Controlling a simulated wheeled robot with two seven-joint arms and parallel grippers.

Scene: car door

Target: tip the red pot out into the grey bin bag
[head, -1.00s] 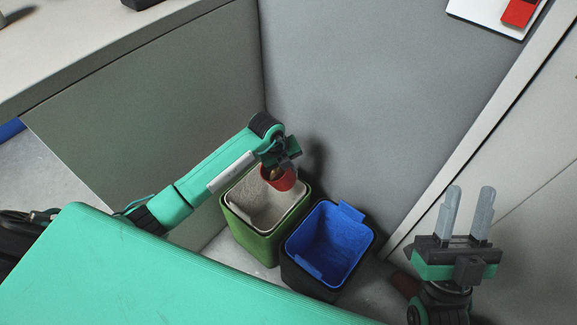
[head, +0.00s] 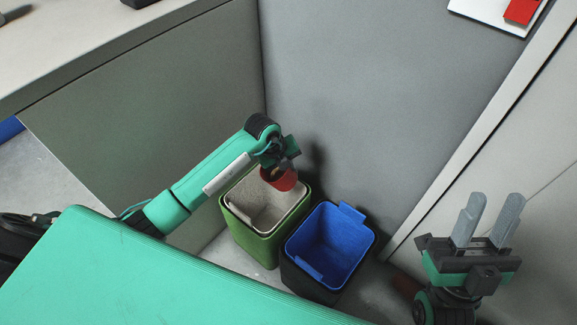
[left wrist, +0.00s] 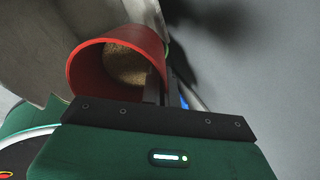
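The red pot (head: 281,181) hangs over the grey bin bag (head: 247,203), which lines the green bin (head: 262,244). My left gripper (head: 283,168) is shut on the pot's wall. In the left wrist view the red pot (left wrist: 88,68) is tilted, its mouth facing the camera, and brown grainy stuff (left wrist: 125,65) lies inside it. One dark finger reaches inside the rim. The inside of the bag is partly hidden by the pot and gripper. My right gripper (head: 488,218) is open and empty at the right, fingers pointing up.
A black bin with a blue bag (head: 331,243) stands right beside the green bin. Grey walls (head: 360,90) rise close behind both bins. A light counter (head: 70,50) runs along the upper left, and a green surface (head: 150,275) fills the lower left.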

